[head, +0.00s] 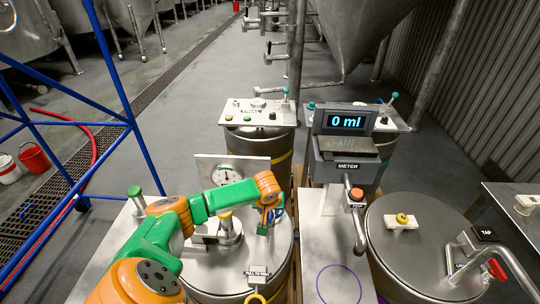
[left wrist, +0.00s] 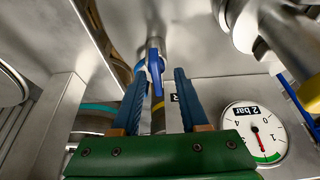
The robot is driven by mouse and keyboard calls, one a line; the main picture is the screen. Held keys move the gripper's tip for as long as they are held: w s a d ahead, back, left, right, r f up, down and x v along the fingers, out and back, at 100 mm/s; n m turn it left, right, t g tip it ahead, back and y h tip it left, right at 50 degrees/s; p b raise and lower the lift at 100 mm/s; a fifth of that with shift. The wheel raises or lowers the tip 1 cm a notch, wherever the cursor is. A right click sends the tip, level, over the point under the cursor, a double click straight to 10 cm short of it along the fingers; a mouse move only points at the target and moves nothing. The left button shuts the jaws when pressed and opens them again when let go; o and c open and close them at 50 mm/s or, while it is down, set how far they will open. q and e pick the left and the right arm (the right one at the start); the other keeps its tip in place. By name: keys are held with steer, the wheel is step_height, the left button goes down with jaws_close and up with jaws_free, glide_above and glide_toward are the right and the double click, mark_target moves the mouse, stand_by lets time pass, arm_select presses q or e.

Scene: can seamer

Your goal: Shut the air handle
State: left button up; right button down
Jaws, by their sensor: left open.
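The blue air handle (left wrist: 155,66) shows in the left wrist view as a short lever on a metal pipe. It points along my fingers. My left gripper (left wrist: 160,75) is open, with one blue finger on each side of the handle in the picture. There are gaps on both sides, and I cannot tell whether the fingertips reach its depth. In the head view my left gripper (head: 268,222) is over the near middle drum, right of the gauge panel, and the wrist largely hides the handle. My right gripper is in neither view.
A round pressure gauge (left wrist: 254,133) is close to the right of my fingers in the left wrist view. In the head view, a meter box (head: 346,145) reading "0 ml" stands to the right. A blue frame (head: 100,90) stands at the left.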

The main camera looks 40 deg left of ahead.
arm_select(q)
steer(key=shift+w+f, duration=0.35)
steer(key=shift+w, duration=0.1)
steer(key=shift+c, duration=0.6)
steer(key=shift+s+r, duration=0.15)
jaws_close()
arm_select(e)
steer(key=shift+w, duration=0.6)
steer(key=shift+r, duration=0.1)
